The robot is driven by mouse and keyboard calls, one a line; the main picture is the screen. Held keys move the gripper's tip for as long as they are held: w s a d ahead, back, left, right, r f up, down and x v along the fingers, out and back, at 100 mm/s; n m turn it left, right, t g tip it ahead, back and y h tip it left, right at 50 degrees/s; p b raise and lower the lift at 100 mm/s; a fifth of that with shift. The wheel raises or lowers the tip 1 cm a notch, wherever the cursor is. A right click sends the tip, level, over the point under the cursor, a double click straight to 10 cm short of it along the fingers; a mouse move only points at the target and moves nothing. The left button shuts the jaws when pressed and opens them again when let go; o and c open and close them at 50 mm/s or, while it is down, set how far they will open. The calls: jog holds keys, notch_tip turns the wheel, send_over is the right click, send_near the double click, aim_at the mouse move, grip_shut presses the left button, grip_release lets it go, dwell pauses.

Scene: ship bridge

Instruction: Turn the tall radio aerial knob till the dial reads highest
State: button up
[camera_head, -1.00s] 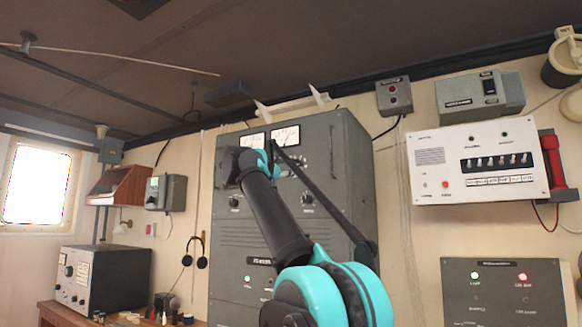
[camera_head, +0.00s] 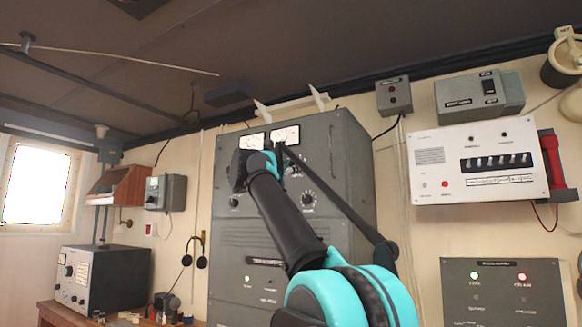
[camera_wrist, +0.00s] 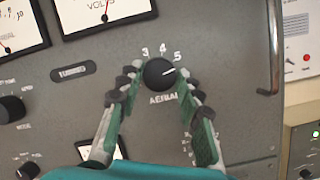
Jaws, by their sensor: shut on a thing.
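The tall radio is a grey cabinet (camera_head: 340,165) against the wall in the head view. Its round black AERIAL knob (camera_wrist: 158,74) is in the middle of the wrist view, with numbers 3, 4 and 5 above it. The white mark on the knob points right and slightly up, near the 5. My gripper (camera_wrist: 160,80) is shut on the knob, one finger on each side. A VOLTS meter (camera_wrist: 100,12) and another meter (camera_wrist: 18,25) are cut off at the top of the wrist view. My arm hides part of the panel in the head view.
Another black knob (camera_wrist: 12,108) is left on the same panel. A white switch box (camera_head: 478,160) and a red handset (camera_head: 553,160) hang on the wall to the right. A smaller radio (camera_head: 105,275) stands on the desk at left.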

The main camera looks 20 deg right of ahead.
jog(key=shift+s+d+n+t+y, duration=0.1)
jog(key=shift+n+t+y, duration=0.2)
jog(key=shift+n, duration=0.8)
jog(key=shift+n+t+y, duration=0.2)
jog(key=shift+n+t, duration=0.2)
jog(key=shift+n, duration=0.7)
jog(key=o, duration=1.2)
jog(key=shift+c, duration=0.2)
jog(key=v, duration=1.2)
jog(key=shift+f, duration=0.1)
